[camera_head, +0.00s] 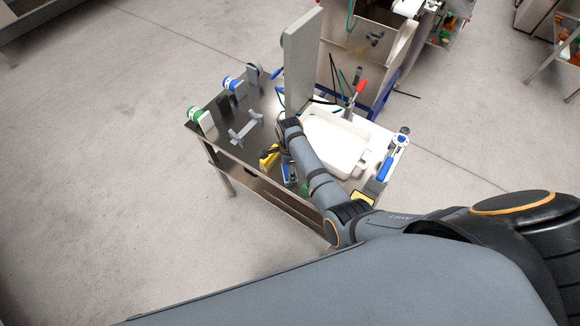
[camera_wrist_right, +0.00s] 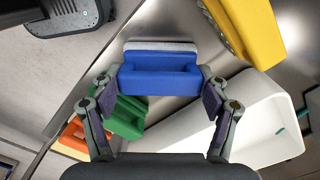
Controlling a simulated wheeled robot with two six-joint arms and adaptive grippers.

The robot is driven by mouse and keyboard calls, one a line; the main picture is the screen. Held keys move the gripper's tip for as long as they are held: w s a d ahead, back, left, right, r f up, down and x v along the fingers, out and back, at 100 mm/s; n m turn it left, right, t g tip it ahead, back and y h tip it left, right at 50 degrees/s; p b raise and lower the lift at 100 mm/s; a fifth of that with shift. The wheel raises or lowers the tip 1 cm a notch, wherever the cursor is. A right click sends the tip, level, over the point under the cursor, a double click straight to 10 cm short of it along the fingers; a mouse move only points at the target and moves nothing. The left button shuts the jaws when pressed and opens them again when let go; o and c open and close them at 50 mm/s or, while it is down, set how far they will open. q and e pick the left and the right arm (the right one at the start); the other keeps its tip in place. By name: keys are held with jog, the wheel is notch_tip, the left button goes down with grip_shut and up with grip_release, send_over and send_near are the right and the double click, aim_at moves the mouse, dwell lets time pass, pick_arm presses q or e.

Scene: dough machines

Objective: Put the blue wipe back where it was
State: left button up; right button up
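The blue wipe (camera_wrist_right: 160,76), a blue block with a pale pad along one side, sits square between the two fingers of my right gripper (camera_wrist_right: 161,90) in the right wrist view. The finger pads press against its two ends. In the head view a bit of blue (camera_head: 288,171) shows beside my right forearm, low over the table's front side. I cannot tell whether the wipe touches the table. My left gripper is in neither view.
A yellow wipe (camera_wrist_right: 250,30) and a green one (camera_wrist_right: 124,118) lie on either side of the blue one, with orange beyond the green. A white tray (camera_head: 353,159) stands to the right on the steel table (camera_head: 228,136). A tall grey panel (camera_head: 302,62) rises behind.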

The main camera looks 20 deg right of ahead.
jog(key=shift+o, duration=1.1)
jog(key=shift+w, duration=0.1)
jog(key=shift+o, duration=1.1)
jog(key=shift+d+f, duration=0.1)
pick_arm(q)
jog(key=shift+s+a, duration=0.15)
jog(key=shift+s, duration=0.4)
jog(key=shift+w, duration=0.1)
pick_arm(e)
jog(key=shift+r, duration=0.4)
notch_tip(320, 180, up, 7)
jog(key=p, duration=0.7)
jog(key=shift+r, duration=0.15)
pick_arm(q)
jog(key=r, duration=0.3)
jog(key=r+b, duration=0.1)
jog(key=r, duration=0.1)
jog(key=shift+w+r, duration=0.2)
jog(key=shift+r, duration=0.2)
pick_arm(e)
notch_tip(320, 180, up, 4)
jog(key=shift+r, duration=0.25)
